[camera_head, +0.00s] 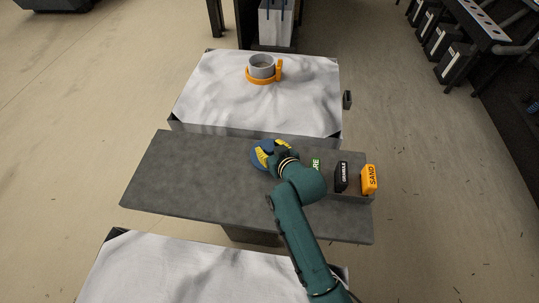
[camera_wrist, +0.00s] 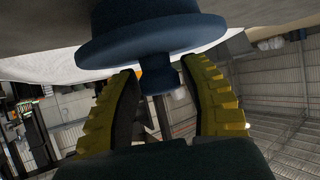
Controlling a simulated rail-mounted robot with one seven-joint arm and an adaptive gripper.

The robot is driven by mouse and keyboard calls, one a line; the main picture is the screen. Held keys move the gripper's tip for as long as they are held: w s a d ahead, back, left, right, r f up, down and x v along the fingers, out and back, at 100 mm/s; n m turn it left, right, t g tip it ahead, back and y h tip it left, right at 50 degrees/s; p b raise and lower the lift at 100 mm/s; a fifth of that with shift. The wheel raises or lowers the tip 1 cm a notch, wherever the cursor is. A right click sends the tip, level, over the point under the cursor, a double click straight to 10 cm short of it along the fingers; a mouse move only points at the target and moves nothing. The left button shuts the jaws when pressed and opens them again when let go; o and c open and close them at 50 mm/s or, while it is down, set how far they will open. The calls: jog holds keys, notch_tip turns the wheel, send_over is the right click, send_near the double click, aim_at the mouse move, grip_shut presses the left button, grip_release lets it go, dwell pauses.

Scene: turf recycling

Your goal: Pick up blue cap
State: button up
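The blue cap (camera_head: 257,161) is on the grey table, partly hidden by my gripper (camera_head: 270,150) in the head view. In the wrist view the cap (camera_wrist: 150,38) shows as a wide dark-blue disc with a narrower stem and knob. My gripper (camera_wrist: 160,82) has its two yellow ribbed fingers on either side of that knob. The fingers are apart, with narrow gaps seeming to show beside the knob. A firm hold is not visible.
The grey table (camera_head: 175,175) is clear on its left. A green label (camera_head: 316,164), a black box (camera_head: 341,177) and an orange SAND box (camera_head: 369,179) are at its right. Behind stands a white bag (camera_head: 215,95) with a grey spout (camera_head: 262,66) and orange clamp. Another white bag (camera_head: 185,270) is in front.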

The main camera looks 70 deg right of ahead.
grip_shut()
jog(key=shift+r, duration=0.15)
